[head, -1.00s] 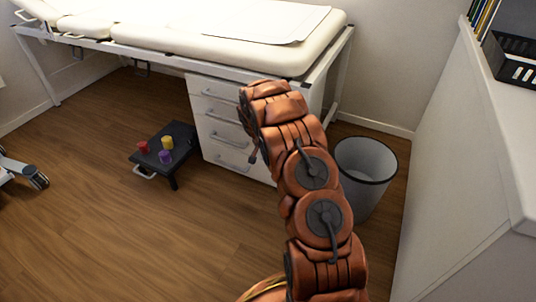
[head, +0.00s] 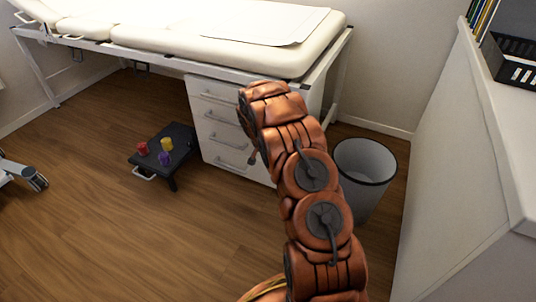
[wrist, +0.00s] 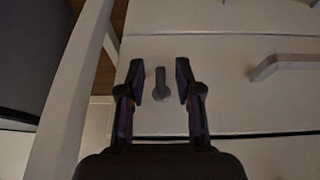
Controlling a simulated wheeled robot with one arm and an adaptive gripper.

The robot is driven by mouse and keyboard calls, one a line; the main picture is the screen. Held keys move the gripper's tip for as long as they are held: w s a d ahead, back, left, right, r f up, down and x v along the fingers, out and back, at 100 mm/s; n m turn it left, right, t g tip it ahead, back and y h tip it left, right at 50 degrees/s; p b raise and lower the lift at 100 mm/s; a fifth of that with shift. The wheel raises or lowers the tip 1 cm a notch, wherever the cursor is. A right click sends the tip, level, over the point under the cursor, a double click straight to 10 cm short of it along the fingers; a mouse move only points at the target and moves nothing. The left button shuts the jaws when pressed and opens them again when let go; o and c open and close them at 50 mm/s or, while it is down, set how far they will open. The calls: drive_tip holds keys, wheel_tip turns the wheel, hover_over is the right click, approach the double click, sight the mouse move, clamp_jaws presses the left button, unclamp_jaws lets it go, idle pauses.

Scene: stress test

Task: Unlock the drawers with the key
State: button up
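The white drawer cabinet (head: 222,150) stands under the end of the padded bench, with several drawers and bar handles, all shut. In the wrist view its pale front (wrist: 225,85) fills most of the picture, with a handle (wrist: 285,62) at the right. A small dark grey key-like piece (wrist: 160,85) stands at the cabinet front; I cannot tell how far it sits in a lock. My gripper (wrist: 161,80) is open, one finger on each side of this piece, with gaps on both sides. In the head view my arm hides the gripper and the key.
A grey waste bin (head: 365,175) stands right of the cabinet, close to my arm. A low black stool (head: 184,140) with red, yellow and purple cups is to the left. The padded bench (head: 215,45) overhangs the cabinet. A white counter is at the right. Floor at left front is clear.

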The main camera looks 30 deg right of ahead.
drive_tip(key=v, duration=1.1)
drive_tip(key=shift+a+r, duration=0.2)
drive_tip(key=shift+r, duration=0.15)
drive_tip(key=shift+s, duration=0.1)
drive_tip(key=s+a+r+n+g+p, duration=0.1)
drive_tip(key=s+a+r+p, duration=0.4)
drive_tip(key=r, duration=0.6)
drive_tip(key=s+a+r+n+y+p, duration=0.1)
drive_tip(key=s+a+r+n+p, duration=0.1)
drive_tip(key=s+r+p, duration=0.65)
drive_tip(key=s+a+r+n+g+p, duration=0.1)
drive_tip(key=s+a+r+p, duration=0.35)
drive_tip(key=r, duration=0.75)
drive_tip(key=s+a+r+n+y+p, duration=0.1)
drive_tip(key=s+a+r+n+p, duration=0.1)
drive_tip(key=s+a+r+p, duration=0.2)
drive_tip(key=s+a+r+n+g+y+p, duration=0.1)
drive_tip(key=s+a+r+n+p, duration=0.2)
drive_tip(key=s+r+p, duration=0.7)
drive_tip(key=s+a+r+n+g+p, duration=0.1)
drive_tip(key=s+a+r+n+p, duration=0.1)
drive_tip(key=s+a+r+p, duration=0.4)
drive_tip(key=s+r+p, duration=0.1)
drive_tip(key=s+r, duration=0.4)
drive_tip(key=s, duration=0.3)
drive_tip(key=shift+a+r+n+y, duration=0.25)
drive_tip(key=shift+r+n+y, duration=0.05)
drive_tip(key=shift+n+y, duration=0.1)
drive_tip(key=shift+o, duration=0.3)
